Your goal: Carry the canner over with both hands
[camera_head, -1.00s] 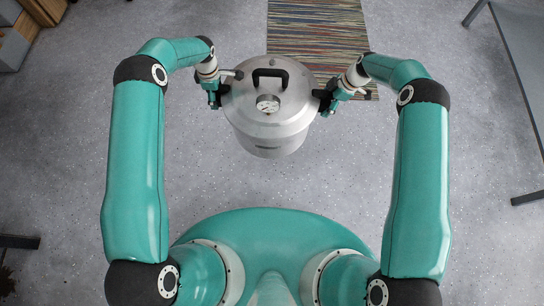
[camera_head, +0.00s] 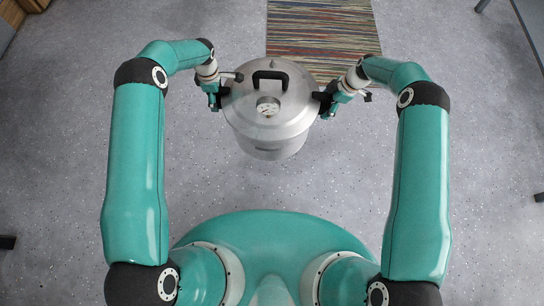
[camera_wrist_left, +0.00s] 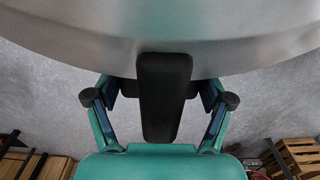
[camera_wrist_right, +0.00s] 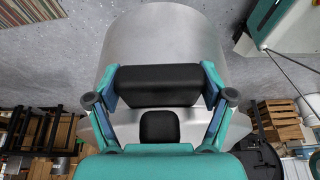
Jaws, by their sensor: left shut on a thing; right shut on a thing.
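The canner (camera_head: 268,110) is a large silver pot with a domed lid, a black top handle and a round dial gauge. It hangs between my two arms in front of my body, close to level. My left gripper (camera_head: 222,93) is shut on its left black side handle, which also shows between the fingers in the left wrist view (camera_wrist_left: 163,95). My right gripper (camera_head: 328,99) is shut on its right black side handle, seen in the right wrist view (camera_wrist_right: 158,86). The canner's underside is hidden.
A striped rug (camera_head: 320,35) lies on the speckled grey floor beyond the canner. A grey table edge (camera_head: 530,30) stands at the upper right. Wooden crates show in the right wrist view (camera_wrist_right: 278,118). The floor around the canner is clear.

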